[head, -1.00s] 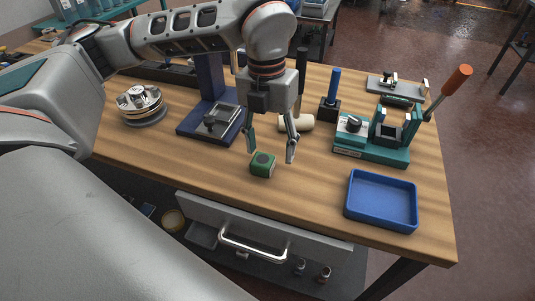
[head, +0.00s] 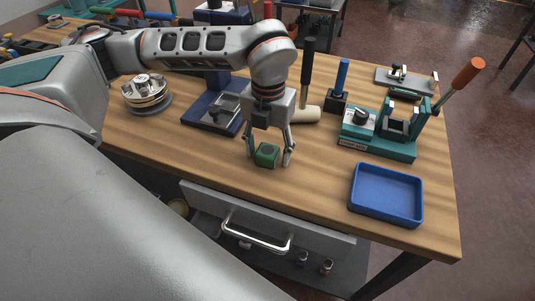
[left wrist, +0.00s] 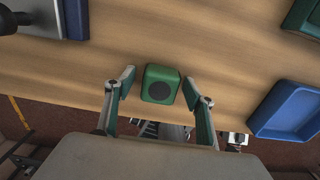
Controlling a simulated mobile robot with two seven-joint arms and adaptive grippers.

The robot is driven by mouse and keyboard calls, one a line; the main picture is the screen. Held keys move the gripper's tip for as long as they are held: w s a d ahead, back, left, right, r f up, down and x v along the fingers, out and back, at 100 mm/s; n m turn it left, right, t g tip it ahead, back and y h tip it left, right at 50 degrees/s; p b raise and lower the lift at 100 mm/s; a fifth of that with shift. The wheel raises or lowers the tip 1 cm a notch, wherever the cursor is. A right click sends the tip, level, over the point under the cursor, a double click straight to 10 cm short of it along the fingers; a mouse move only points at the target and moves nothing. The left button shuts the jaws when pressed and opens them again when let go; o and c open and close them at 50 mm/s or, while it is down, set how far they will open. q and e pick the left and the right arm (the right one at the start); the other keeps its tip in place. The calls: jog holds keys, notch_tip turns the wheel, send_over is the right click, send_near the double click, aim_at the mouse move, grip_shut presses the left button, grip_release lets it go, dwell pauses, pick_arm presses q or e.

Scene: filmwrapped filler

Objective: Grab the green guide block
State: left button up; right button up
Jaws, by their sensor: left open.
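The green guide block (head: 267,154) is a small cube with a dark round spot on its top, resting on the wooden bench near the front edge. My left gripper (head: 268,161) points down over it, open, with one finger on each side of the block. In the left wrist view the block (left wrist: 160,84) lies between the fingertips of my left gripper (left wrist: 159,88), with a visible gap on both sides. My right gripper is not in view.
A blue tray (head: 387,195) is at the right front of the bench. A teal fixture (head: 378,143) with an orange-handled lever stands behind it. A dark blue press stand (head: 212,118) is behind left.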

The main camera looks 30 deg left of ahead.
pick_arm(q)
jog(key=c, duration=1.4)
jog(key=shift+r, duration=0.15)
